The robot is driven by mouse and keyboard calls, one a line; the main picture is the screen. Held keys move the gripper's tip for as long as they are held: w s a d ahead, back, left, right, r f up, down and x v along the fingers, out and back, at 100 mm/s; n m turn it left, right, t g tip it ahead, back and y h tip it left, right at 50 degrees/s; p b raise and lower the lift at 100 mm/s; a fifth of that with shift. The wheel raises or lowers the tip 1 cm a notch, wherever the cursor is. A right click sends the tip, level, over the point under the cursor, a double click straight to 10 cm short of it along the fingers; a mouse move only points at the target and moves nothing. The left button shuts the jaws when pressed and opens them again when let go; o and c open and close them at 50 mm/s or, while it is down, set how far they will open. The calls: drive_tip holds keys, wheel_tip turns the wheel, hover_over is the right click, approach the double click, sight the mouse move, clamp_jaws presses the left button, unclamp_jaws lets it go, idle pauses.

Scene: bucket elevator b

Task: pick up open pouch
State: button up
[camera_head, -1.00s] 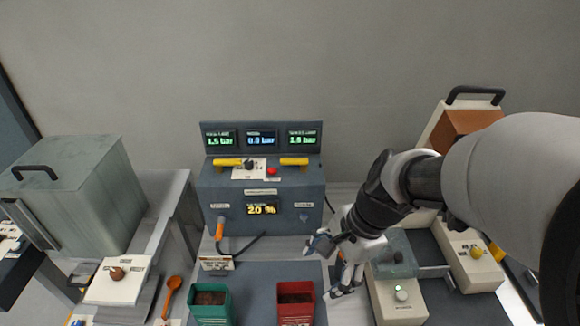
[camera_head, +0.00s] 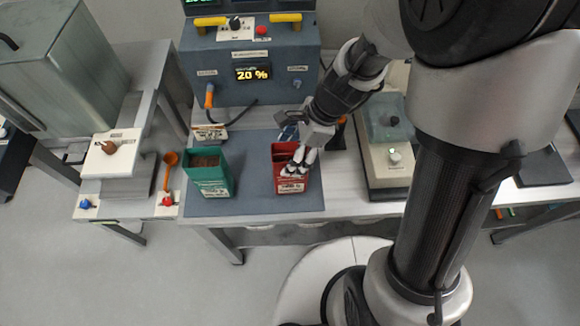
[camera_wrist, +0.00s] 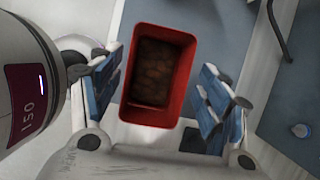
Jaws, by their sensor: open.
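A red open-topped pouch (camera_head: 292,181) with a white label stands on the dark mat near the table's front edge. In the wrist view the red pouch (camera_wrist: 188,88) shows brown contents. A similar green open-topped pouch (camera_head: 211,184), also with brown contents, stands to its left. Both look open, so I cannot tell which one the task names. My gripper (camera_head: 298,164) is open over the red pouch and hides part of its opening. In the wrist view its blue-padded fingers lie on either side of the red pouch, with gaps. Its height above the rim is unclear.
A grey console (camera_head: 249,67) with a display stands behind the pouches, with an orange-ended cable beside it. A beige device (camera_head: 388,160) stands close to the right. An orange spoon (camera_head: 169,173) lies on the left-hand table. The mat between the two pouches is clear.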

sight(284, 165)
drive_tip(key=b+x, duration=0.2)
drive_tip(key=x, duration=0.1)
drive_tip(key=b+x, duration=0.1)
drive_tip(key=x, duration=0.1)
drive_tip(key=shift+s+a+f, duration=0.1)
drive_tip(key=shift+s+f, duration=0.15)
drive_tip(key=shift+r, duration=0.1)
drive_tip(key=shift+c, duration=0.4)
drive_tip(key=c, duration=0.8)
